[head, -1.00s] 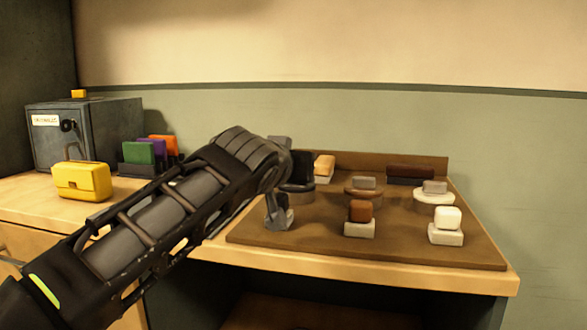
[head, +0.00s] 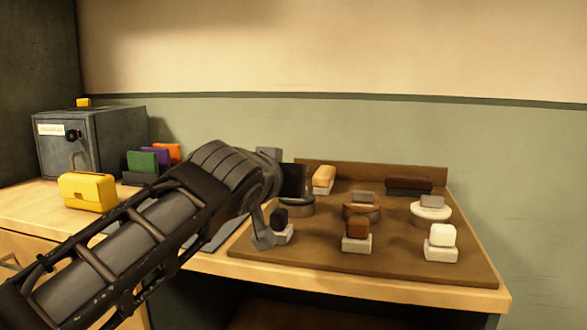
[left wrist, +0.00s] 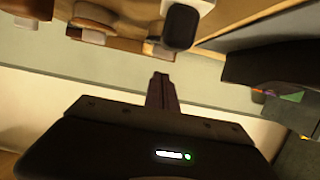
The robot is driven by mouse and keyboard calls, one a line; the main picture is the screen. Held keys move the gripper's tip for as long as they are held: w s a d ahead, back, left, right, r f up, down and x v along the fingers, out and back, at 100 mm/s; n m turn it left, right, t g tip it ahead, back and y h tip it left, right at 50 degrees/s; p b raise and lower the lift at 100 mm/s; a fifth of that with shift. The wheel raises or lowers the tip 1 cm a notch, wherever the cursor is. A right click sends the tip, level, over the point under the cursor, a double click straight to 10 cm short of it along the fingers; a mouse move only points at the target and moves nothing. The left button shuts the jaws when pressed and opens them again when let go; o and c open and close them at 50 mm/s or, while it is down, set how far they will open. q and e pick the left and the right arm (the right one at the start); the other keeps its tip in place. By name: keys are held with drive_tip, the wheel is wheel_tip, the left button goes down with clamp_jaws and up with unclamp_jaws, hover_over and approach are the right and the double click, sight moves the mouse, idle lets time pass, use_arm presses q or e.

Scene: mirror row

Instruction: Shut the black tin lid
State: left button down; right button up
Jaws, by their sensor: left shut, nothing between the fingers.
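In the head view a dark, upright panel (head: 293,180), which looks like the raised black lid, stands at a round grey tin (head: 299,208) on the brown board. My left forearm and wrist hide part of its left side. In front of it a small black block (head: 280,213) sits on a pale base. My left gripper (head: 263,238) is shut and empty, pointing down just left of that block. In the left wrist view the shut fingers (left wrist: 161,80) show below the black block (left wrist: 182,26), with a visible gap. My right gripper is out of view.
A brown tin (head: 360,211) and a white tin (head: 430,211) stand right of the grey one. Brown (head: 357,228) and white (head: 442,234) blocks on pale bases stand in front. A yellow box (head: 88,191) and grey safe (head: 88,140) are at left.

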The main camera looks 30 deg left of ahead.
sight(280, 211)
use_arm(q)
drive_tip(key=s, duration=0.1)
drive_tip(key=s+d+f, duration=0.1)
drive_tip(key=s, duration=0.2)
drive_tip(key=shift+s+d+f, duration=0.25)
drive_tip(key=shift+d, duration=0.15)
